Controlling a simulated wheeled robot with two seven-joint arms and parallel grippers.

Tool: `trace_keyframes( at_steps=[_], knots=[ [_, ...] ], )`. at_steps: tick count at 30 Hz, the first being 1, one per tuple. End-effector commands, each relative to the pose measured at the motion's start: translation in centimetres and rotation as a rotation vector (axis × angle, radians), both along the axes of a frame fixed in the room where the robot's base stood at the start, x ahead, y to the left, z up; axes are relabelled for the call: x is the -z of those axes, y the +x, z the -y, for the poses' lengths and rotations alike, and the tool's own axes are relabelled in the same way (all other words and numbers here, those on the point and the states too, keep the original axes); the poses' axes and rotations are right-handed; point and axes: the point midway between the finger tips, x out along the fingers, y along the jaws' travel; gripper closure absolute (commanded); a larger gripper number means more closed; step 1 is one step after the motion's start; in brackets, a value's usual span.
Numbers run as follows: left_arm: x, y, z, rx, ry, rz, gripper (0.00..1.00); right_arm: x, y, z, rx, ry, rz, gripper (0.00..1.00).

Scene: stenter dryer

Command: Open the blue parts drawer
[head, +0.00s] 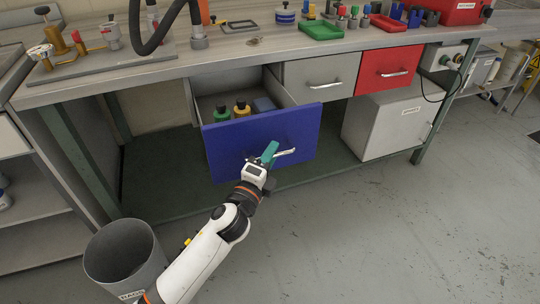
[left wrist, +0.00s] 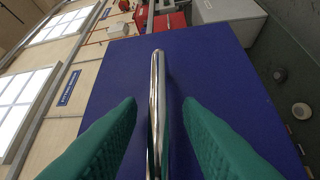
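The blue parts drawer (head: 232,150) is pulled out from under the workbench, and its inside shows from above. Its metal bar handle (head: 286,153) is on the front panel. My left gripper (head: 268,153) is at the handle. In the left wrist view, its green fingers (left wrist: 160,115) are on either side of the handle (left wrist: 158,70), with a visible gap on each side, so it is open around the bar. The blue front (left wrist: 215,80) fills the area behind it. My right gripper is not in view.
The drawer holds a green bottle (head: 221,115), a yellow one (head: 242,109) and a blue-grey box (head: 264,104). A grey drawer (head: 318,72) and a red drawer (head: 390,70) are shut. A grey bin (head: 125,258) stands at lower left. Floor at right is clear.

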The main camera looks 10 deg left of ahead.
Motion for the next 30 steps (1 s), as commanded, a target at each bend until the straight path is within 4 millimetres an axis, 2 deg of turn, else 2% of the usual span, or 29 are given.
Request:
trace_keyframes(
  at_steps=[5, 8, 15, 21, 25, 30],
  knots=[
    [0.0, -0.4, -0.1, 0.0, 0.0, 0.0, 0.68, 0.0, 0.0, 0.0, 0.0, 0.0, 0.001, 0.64],
    [0.3, -1.6, -0.3, 0.0, -0.001, -0.002, 0.68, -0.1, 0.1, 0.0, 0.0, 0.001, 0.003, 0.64],
    [1.0, -6.5, -1.3, 0.0, -0.001, -0.004, 0.68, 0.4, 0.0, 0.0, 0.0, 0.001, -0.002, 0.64],
    [1.5, -9.9, -2.0, -0.001, -0.001, -0.003, 0.68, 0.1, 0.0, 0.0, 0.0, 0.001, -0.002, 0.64],
    [1.6, -11.1, -2.3, 0.0, -0.002, -0.001, 0.68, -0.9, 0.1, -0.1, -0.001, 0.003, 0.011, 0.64],
    [1.5, -11.7, -2.4, -0.001, 0.0, 0.0, 0.68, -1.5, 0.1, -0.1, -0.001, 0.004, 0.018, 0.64]
  ],
)
